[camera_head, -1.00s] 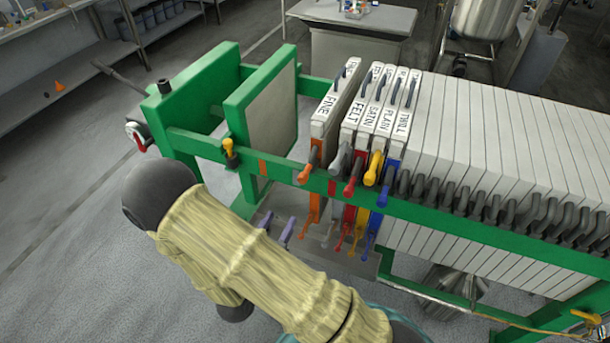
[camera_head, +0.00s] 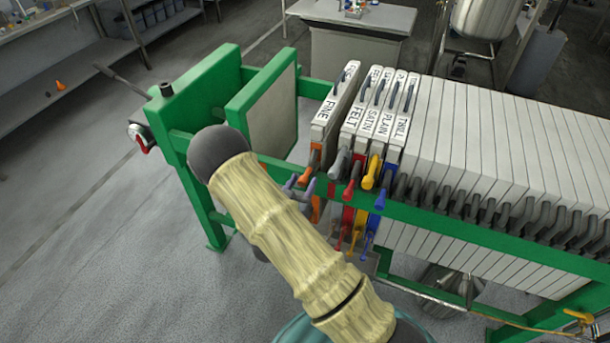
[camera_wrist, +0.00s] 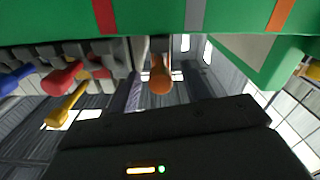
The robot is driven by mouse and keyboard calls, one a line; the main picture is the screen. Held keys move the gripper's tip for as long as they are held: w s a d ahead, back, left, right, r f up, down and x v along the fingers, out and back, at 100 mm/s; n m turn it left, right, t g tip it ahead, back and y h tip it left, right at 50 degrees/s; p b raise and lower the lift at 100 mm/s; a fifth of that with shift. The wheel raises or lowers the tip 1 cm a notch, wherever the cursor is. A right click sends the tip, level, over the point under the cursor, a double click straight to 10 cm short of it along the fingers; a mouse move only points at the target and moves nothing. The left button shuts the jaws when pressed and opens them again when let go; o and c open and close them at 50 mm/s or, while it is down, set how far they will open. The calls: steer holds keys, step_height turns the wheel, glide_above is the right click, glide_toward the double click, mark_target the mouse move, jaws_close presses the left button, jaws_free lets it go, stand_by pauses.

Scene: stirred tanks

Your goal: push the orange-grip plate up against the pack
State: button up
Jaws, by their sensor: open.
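The orange-grip plate (camera_head: 331,112), labelled FINE, hangs upright on the green frame, a narrow gap left of the pack (camera_head: 480,140). The pack's nearest plate is labelled FELT (camera_head: 354,118). The plate's orange grip (camera_head: 315,158) sticks out over the front rail and also shows end-on in the wrist view (camera_wrist: 160,82). My gripper (camera_head: 299,186) is open, its purple-grey fingertips at the grip's outer end, seemingly one on either side. One finger shows left of the grip in the wrist view. I cannot tell whether either finger touches it.
The green front rail (camera_head: 455,232) runs close beside my fingers. Red (camera_head: 350,190), yellow (camera_head: 371,172) and blue (camera_head: 381,199) grips stand close to the right. A green end plate (camera_head: 262,95) stands left, with open space between it and the orange-grip plate.

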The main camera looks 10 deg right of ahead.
steer(key=shift+x, duration=1.45)
jaws_close()
steer(key=s+d, duration=0.2)
steer(key=d, duration=0.1)
steer(key=shift+s+d+f+b, duration=0.1)
steer(key=shift+s+d+b, duration=0.2)
steer(key=shift+s, duration=0.1)
